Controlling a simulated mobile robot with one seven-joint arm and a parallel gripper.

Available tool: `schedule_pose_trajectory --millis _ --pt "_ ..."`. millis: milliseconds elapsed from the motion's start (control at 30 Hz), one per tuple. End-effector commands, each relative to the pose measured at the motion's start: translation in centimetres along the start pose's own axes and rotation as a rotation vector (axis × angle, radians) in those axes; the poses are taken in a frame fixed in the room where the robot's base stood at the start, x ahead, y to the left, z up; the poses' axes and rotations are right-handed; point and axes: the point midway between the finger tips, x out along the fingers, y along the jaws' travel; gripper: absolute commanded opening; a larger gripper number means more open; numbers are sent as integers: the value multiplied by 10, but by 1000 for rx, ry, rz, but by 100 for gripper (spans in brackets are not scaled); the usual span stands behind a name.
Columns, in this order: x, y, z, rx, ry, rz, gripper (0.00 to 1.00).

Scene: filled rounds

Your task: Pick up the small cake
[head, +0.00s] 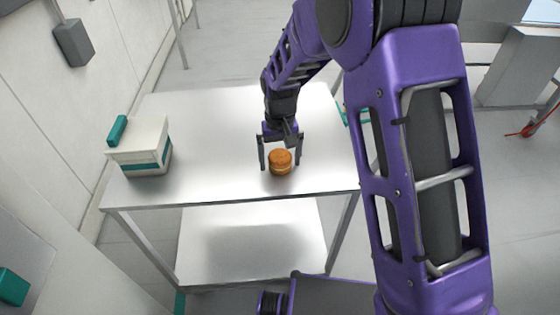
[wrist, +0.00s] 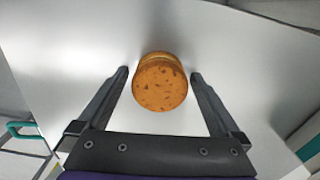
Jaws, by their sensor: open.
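The small cake (head: 280,162) is round and orange-brown, and it stands on the white table (head: 220,120) near its front edge. In the wrist view the cake (wrist: 160,84) shows a speckled top and lies between the two fingertips, with a gap on each side. My gripper (head: 280,165) is open around the cake, one finger to its left and one to its right. The fingers (wrist: 160,75) do not appear to touch it.
A white and teal box (head: 140,148) with a teal handle stands at the table's left end. The tabletop between it and the cake is bare. A lower shelf (head: 250,245) lies under the table. A teal item (head: 343,114) shows at the table's right edge, partly hidden by my arm.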

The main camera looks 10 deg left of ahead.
Motion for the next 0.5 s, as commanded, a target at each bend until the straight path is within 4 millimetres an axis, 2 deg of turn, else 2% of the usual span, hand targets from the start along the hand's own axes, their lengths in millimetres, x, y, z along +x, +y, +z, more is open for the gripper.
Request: schedule_pose_trajectory --millis 33,300,500 --pt "0 0 0 0 0 0 100" --pt "0 0 0 0 0 0 52" --pt "-1 0 0 0 1 0 52"
